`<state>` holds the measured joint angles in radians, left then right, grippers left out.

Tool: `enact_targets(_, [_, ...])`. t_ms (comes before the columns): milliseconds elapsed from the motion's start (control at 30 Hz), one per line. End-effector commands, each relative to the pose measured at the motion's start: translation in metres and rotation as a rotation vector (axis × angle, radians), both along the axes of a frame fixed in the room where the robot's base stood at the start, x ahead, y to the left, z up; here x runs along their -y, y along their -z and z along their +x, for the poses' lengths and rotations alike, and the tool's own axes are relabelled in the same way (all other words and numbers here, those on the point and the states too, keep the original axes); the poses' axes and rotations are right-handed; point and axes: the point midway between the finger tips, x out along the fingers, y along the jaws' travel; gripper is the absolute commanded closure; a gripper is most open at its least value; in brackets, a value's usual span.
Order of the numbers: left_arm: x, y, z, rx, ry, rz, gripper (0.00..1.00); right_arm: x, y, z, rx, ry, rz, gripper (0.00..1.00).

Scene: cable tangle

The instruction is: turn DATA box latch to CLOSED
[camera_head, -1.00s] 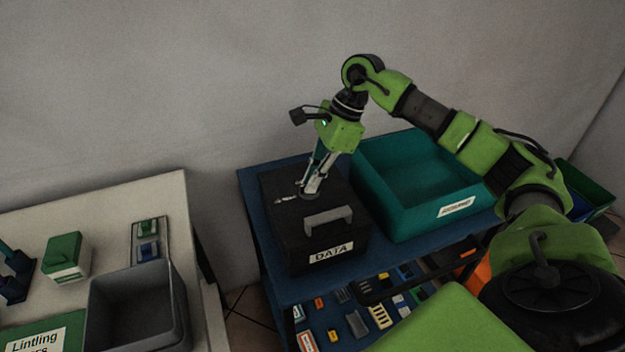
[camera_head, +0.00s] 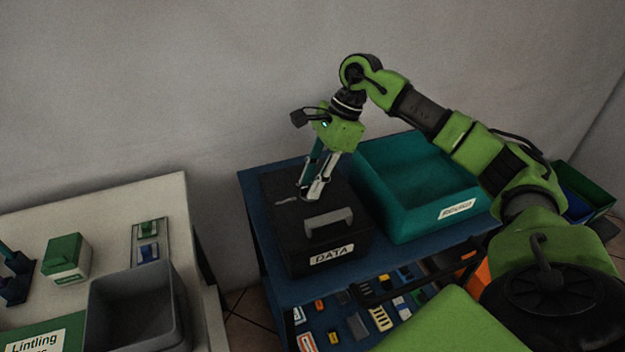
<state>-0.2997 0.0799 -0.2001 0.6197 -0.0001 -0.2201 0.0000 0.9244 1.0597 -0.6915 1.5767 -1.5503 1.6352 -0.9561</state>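The DATA box (camera_head: 322,258) is a black box with a lid, a grey handle (camera_head: 328,222) and a white DATA label, standing on the blue table. My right gripper (camera_head: 311,194) points down onto the lid behind the handle, its fingertips at the spot where the latch sits. The fingers cover most of the latch, so its position and whether they are shut on it cannot be made out. A small light mark (camera_head: 287,200) shows on the lid just left of the fingers. My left gripper is not in view.
A teal bin (camera_head: 457,209) stands right beside the DATA box on the blue table (camera_head: 256,182). Small coloured parts lie on the shelf below. At left, a pale table (camera_head: 172,190) carries a grey bin (camera_head: 180,312) and a green box (camera_head: 66,257). A gap separates the tables.

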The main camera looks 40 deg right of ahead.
Motion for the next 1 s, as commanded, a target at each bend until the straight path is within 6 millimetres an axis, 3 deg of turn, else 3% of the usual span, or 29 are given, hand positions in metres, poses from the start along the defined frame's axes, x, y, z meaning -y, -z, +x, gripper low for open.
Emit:
enact_targets(267, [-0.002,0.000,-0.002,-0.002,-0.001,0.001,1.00,0.003,-0.005,0.000,-0.001,0.001,-0.001,0.75])
enact_targets(700, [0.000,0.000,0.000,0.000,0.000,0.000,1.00,0.034,-0.084,-0.006,0.003,0.002,0.000,0.75])
enact_targets(1000, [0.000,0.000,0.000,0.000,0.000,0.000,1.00,0.044,-0.110,-0.010,-0.001,0.000,0.000,0.75])
